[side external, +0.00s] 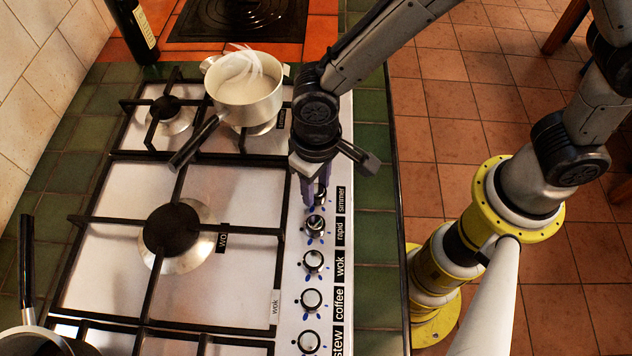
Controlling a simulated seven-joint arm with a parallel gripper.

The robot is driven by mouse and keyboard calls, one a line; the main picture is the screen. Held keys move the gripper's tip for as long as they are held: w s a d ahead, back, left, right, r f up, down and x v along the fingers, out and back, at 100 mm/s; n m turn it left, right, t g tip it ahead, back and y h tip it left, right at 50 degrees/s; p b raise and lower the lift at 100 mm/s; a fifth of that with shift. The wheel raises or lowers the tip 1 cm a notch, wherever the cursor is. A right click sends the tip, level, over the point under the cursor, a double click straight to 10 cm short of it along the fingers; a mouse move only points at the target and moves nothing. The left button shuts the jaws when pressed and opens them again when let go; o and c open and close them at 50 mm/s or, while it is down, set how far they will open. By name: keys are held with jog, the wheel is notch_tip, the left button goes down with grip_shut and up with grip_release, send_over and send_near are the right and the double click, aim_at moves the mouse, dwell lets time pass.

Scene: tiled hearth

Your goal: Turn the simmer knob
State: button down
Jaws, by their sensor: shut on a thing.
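The simmer knob (322,198) is at the far end of the knob row on the stove's right edge, beside its black "simmer" label (341,199). My gripper (316,196) points down over it, with its fingers shut on the knob. The fingers and wrist hide most of the knob, so its pointer angle cannot be told.
The rapid knob (316,225) sits close in front, then the wok knob (313,261), coffee knob (311,299) and stew knob (309,341). A steaming pot (245,85) stands on a back burner, left of my wrist. A dark bottle (134,30) stands behind.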

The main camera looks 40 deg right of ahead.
aim_at(316, 188)
jog(key=shift+r+m, duration=0.1)
jog(key=shift+m, duration=0.4)
jog(key=shift+c, duration=2.2)
grip_release()
notch_tip(316, 188, up, 14)
